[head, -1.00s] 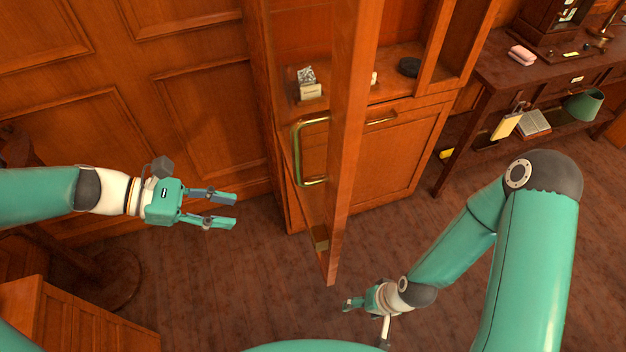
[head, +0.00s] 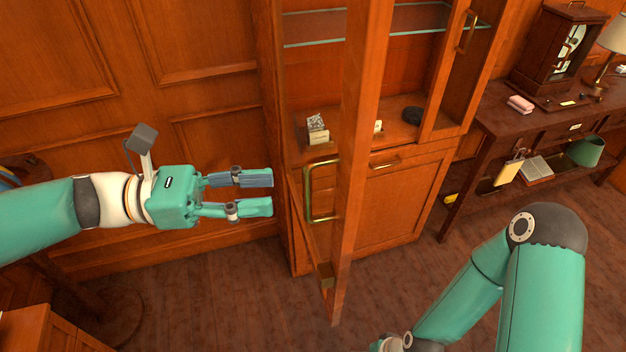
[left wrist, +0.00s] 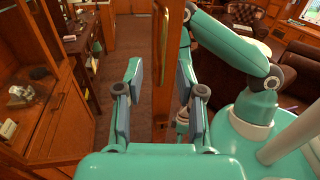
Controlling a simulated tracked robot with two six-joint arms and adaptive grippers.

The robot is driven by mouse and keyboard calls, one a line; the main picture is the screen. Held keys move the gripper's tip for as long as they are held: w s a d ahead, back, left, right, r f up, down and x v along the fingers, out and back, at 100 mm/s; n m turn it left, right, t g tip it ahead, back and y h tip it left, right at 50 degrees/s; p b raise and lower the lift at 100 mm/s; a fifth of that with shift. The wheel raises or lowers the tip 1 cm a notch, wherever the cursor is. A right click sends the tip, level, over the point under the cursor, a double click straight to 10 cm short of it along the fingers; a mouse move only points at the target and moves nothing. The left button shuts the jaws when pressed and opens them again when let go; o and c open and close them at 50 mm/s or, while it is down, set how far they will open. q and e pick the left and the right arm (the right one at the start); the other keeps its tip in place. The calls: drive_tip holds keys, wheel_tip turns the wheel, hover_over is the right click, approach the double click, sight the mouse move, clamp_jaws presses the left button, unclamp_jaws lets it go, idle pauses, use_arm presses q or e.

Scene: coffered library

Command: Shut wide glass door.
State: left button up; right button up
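The wide glass door (head: 354,200) stands swung open from the wooden cabinet (head: 400,200), its edge toward me. A brass handle (head: 308,190) is on its left face. My left gripper (head: 272,193) is open and empty, left of the door and a little short of the handle. In the left wrist view the door (left wrist: 161,50) rises beyond the two parted fingers of my left gripper (left wrist: 155,85), lined up with the gap. My right gripper is mostly cut off at the bottom edge of the head view (head: 385,345), so its fingers are hidden.
A dark side table (head: 490,120) with a clock (head: 550,50) stands at right. Bare floor (head: 220,300) lies in front.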

sight(308, 213)
use_arm(q)
drive_tip(key=d, duration=0.4)
drive_tip(key=d+p, duration=0.1)
drive_tip(key=d, duration=0.2)
drive_tip(key=shift+w, duration=0.3)
clamp_jaws()
